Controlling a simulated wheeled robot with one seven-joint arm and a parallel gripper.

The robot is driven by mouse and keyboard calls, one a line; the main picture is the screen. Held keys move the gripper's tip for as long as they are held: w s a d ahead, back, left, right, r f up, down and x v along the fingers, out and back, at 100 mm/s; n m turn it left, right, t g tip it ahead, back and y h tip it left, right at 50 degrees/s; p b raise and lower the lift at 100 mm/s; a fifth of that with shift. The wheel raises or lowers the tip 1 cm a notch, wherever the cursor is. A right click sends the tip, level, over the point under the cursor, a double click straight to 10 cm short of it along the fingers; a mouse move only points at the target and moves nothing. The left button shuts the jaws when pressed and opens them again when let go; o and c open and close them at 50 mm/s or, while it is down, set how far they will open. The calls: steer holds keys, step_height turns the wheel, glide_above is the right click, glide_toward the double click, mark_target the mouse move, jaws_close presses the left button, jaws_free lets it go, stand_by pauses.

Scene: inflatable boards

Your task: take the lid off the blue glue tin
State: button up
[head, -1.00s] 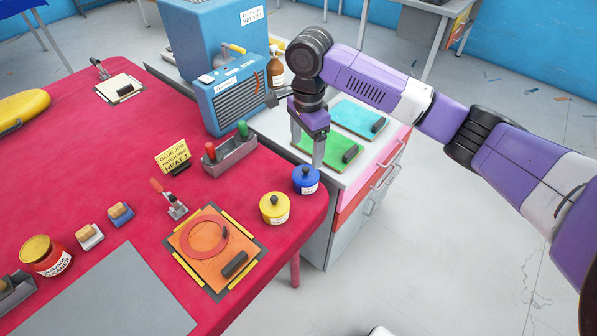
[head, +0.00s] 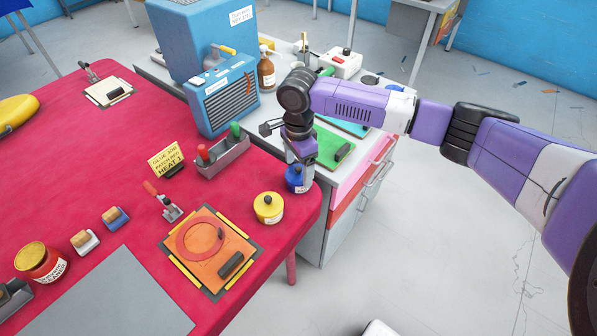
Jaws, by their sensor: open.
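The blue glue tin (head: 297,184) stands upright near the right corner of the red table. Its lid is mostly hidden behind my gripper; in the earlier frame it shows a dark knob on top. My gripper (head: 299,167) points down right over the tin, with its fingers at the height of the lid. The fingers are open. I cannot tell whether they touch the lid or its knob.
A yellow tin (head: 268,208) with a dark knob stands close beside the blue tin, to its left and nearer. A grey holder (head: 222,160) with red and green handles is further left. An orange board (head: 208,250) lies nearer. The blue heater (head: 222,98) stands behind.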

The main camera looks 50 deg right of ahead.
steer(key=shift+c, duration=0.2)
steer(key=c, duration=1.4)
steer(key=shift+c, duration=0.6)
steer(key=shift+s+f, duration=0.1)
